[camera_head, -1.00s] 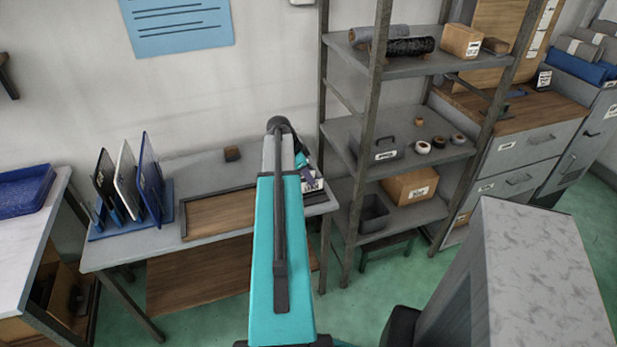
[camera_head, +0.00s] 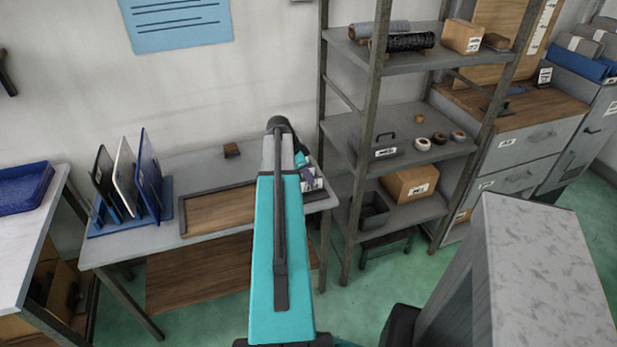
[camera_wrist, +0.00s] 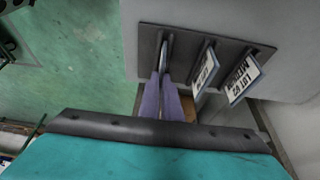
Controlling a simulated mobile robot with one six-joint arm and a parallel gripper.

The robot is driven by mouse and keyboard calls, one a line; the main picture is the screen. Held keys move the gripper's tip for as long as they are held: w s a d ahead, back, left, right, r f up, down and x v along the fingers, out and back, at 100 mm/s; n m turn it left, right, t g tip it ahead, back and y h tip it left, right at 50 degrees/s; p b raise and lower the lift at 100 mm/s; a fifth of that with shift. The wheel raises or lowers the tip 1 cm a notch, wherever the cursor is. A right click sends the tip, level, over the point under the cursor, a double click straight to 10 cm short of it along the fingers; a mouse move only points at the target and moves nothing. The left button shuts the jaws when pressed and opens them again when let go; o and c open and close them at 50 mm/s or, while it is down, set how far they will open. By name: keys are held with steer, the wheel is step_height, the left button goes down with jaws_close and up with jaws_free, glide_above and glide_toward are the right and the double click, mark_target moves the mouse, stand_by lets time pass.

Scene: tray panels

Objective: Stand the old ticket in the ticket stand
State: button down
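The ticket stand (camera_wrist: 146,70) is a dark plate with slots on the grey table. In the wrist view two labelled tickets, a middle one (camera_wrist: 206,70) and a right one (camera_wrist: 243,78), stand tilted in their slots. A thin ticket (camera_wrist: 165,50), seen nearly edge-on, is at the left slot; I take it for the old ticket. My gripper's purple fingers (camera_wrist: 161,80) are close together on either side of its near end and appear shut on it. Its label is not visible, and how deep it sits is unclear. In the head view my arm hides most of the stand.
A brown-bottomed tray (camera_head: 215,212) lies left of my arm on the table. A metal shelf unit (camera_head: 405,155) stands close on the right.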

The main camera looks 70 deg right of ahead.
steer(key=shift+f, duration=0.3)
steer(key=c, duration=1.9)
jaws_free()
steer(key=shift+r, duration=0.15)
steer(key=b+v, duration=0.2)
steer(key=v, duration=1.1)
steer(key=shift+a+r+b, duration=0.15)
steer(key=shift+r+b, duration=0.1)
steer(key=shift+b, duration=0.05)
